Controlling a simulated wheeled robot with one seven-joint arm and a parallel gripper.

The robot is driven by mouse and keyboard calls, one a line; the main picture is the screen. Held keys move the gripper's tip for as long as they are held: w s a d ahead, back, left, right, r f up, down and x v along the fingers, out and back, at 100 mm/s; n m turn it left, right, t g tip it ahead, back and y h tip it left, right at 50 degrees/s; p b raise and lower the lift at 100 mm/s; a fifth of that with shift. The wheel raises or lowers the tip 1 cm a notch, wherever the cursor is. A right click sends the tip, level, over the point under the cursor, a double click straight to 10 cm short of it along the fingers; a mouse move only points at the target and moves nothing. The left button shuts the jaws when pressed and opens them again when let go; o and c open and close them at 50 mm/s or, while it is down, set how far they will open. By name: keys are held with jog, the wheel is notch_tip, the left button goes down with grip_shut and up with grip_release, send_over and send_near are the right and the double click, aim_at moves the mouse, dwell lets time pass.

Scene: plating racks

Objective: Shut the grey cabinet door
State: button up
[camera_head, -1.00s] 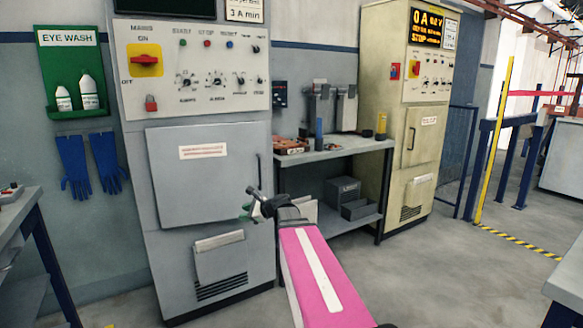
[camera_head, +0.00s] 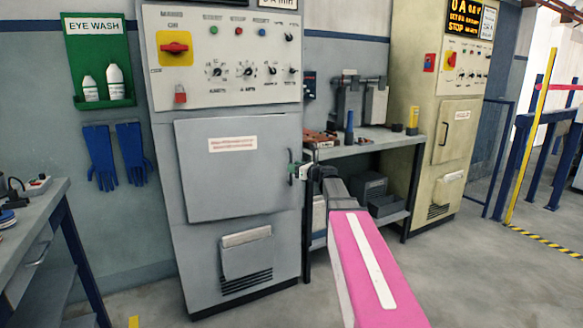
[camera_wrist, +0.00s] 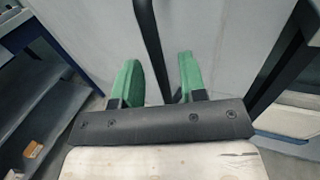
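The grey cabinet door (camera_head: 235,180) is on the front of the grey cabinet. It has a white label with red text and a dark vertical handle (camera_head: 291,168) near its right edge. The door looks nearly flush with the front; I cannot tell whether a small gap remains.
A shelf bench (camera_head: 365,146) with tools stands right of the cabinet, close beside my arm. A yellowish cabinet (camera_head: 420,120) is beyond it. A workbench (camera_head: 40,215) is at the left edge. The floor (camera_head: 240,312) in front of the cabinet is clear.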

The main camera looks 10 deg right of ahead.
jog(key=shift+x, duration=1.2)
grip_shut()
jog(key=shift+n+g+y, duration=0.6)
jog(key=shift+g+y, duration=0.1)
jog(key=shift+y, duration=0.1)
jog(key=w, duration=0.7)
jog(key=w+a, duration=0.1)
jog(key=w, duration=0.3)
jog(key=shift+a, duration=0.1)
grip_release()
jog(key=shift+w, duration=0.1)
